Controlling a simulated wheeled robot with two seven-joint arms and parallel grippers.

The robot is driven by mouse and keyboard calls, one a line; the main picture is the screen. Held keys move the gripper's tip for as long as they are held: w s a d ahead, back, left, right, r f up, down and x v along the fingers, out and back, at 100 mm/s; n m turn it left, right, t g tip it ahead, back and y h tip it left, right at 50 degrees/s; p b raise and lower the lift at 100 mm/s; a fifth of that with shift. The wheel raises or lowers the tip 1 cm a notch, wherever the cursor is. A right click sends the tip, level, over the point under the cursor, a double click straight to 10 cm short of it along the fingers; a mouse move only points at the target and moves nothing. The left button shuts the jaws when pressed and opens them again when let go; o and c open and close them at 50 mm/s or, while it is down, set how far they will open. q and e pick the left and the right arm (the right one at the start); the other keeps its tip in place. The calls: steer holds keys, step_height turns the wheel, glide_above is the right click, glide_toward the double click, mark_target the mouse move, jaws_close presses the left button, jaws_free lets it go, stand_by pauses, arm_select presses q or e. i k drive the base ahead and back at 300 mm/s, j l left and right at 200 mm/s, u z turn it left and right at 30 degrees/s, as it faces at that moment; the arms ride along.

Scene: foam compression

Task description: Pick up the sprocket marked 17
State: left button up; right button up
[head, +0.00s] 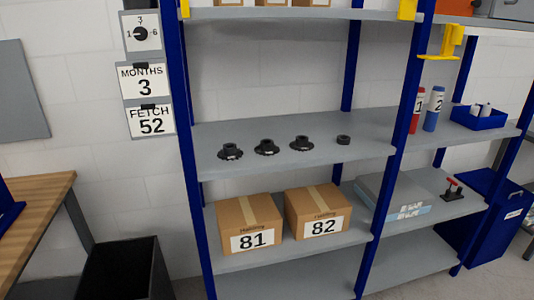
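Several small black parts sit in a row on the middle grey shelf (300,168). Three look like flanged sprockets: a left one (230,152), a middle one (266,147) and a right one (300,143). A smaller black ring-like part (343,140) lies to their right. No number can be read on any of them, so I cannot tell which is marked 17. Neither of my grippers is in view.
Cardboard boxes marked 81 (250,224) and 82 (318,213) stand on the shelf below. Blue uprights (190,150) frame the rack. A black bin (125,270) and a wooden table (35,215) stand at left. Wall signs include "FETCH 52" (150,121). A blue tray (478,118) sits right.

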mark_target(266, 147)
steer(key=i+l+u, duration=0.1)
steer(key=l+u, duration=0.2)
steer(key=l, duration=1.45)
steer(key=l+u, duration=0.35)
steer(key=l, duration=1.35)
steer(key=k, duration=0.05)
